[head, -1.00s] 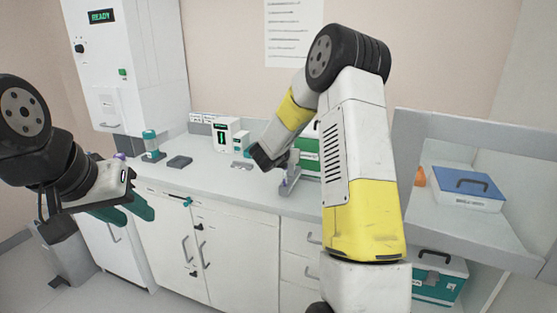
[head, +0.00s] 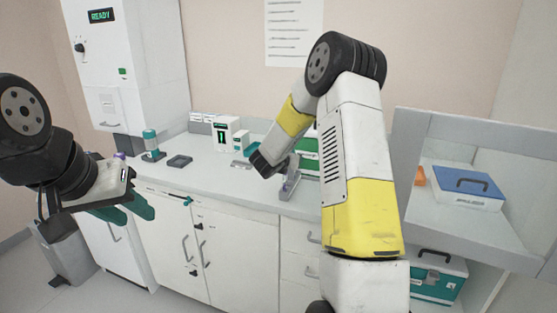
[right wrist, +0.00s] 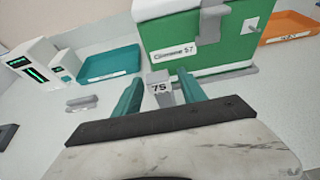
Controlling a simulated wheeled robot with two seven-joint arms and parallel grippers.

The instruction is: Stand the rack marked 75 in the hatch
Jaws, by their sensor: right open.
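The rack marked 75 (right wrist: 160,87) is a small grey piece with a white number label. It stands on the counter in the right wrist view, between the teal fingers of my right gripper (right wrist: 160,92). The fingers are open, one on each side; contact cannot be told. In the head view a grey rack (head: 290,186) shows just below my right wrist, whose fingers are hidden there. My left gripper (head: 125,209) hangs at the left, away from the counter, with nothing visible in it. No hatch is clearly marked; a grey-framed opening (head: 408,150) is at the right.
A green box (right wrist: 215,45) stands right behind the rack. A teal tray (right wrist: 108,65) and an orange tray (right wrist: 290,27) lie on either side. A blue-lidded box (head: 467,187) sits in the right opening. The front counter edge is clear left of the rack.

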